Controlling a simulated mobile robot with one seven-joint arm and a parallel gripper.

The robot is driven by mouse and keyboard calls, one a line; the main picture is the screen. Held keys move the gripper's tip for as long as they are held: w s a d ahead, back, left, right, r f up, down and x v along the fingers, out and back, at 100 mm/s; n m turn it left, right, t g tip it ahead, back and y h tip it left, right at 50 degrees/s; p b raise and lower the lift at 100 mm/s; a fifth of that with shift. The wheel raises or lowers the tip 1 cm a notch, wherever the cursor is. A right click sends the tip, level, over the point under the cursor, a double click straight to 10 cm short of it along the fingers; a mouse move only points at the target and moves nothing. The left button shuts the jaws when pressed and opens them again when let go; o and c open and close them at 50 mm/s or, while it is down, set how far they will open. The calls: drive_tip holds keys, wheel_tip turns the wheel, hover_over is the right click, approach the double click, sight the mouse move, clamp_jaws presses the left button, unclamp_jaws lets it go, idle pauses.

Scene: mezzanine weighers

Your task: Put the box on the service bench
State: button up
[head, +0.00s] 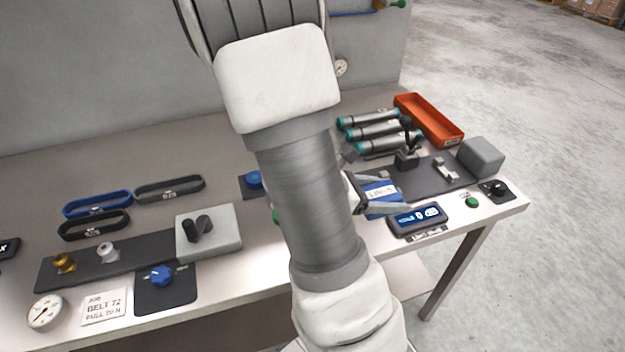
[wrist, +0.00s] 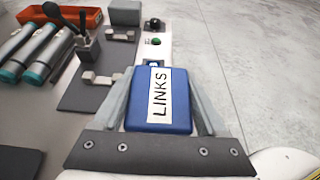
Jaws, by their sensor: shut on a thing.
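The box is blue with a white label reading LINKS (wrist: 158,115); in the wrist view it sits between the two fingers of my gripper (wrist: 160,100). My gripper is shut on it. In the head view the box (head: 381,198) shows in part beside my arm, near the bench's front edge, just left of a small display. The grey service bench (head: 225,288) runs across the head view, with many items on it. I cannot tell whether the box touches the bench top. My arm hides the middle of the bench.
A display unit (head: 417,219), green button (head: 472,202) and black knob (head: 495,188) line the front right. Teal-ended rollers (head: 375,132), an orange tray (head: 430,118) and a lever (head: 408,150) stand behind. Belts (head: 97,204), a gauge (head: 45,311) and a blue dial (head: 161,275) occupy the left.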

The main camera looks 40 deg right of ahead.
drive_tip(key=w+f, duration=0.2)
drive_tip(key=w, duration=0.1)
drive_tip(key=w+d+f, duration=0.1)
drive_tip(key=w+f, duration=0.1)
drive_tip(key=w, duration=0.2)
drive_tip(key=w+d+f+b, duration=0.1)
drive_tip(key=w+f, duration=0.1)
drive_tip(key=w, duration=0.2)
drive_tip(key=shift+d+f, duration=0.15)
drive_tip(key=shift+f, duration=0.25)
drive_tip(key=shift+w+f, duration=0.15)
drive_tip(key=shift+f+b, duration=0.3)
drive_tip(key=shift+f, duration=1.6)
drive_tip(key=shift+f, duration=0.2)
drive_tip(key=o, duration=1.4)
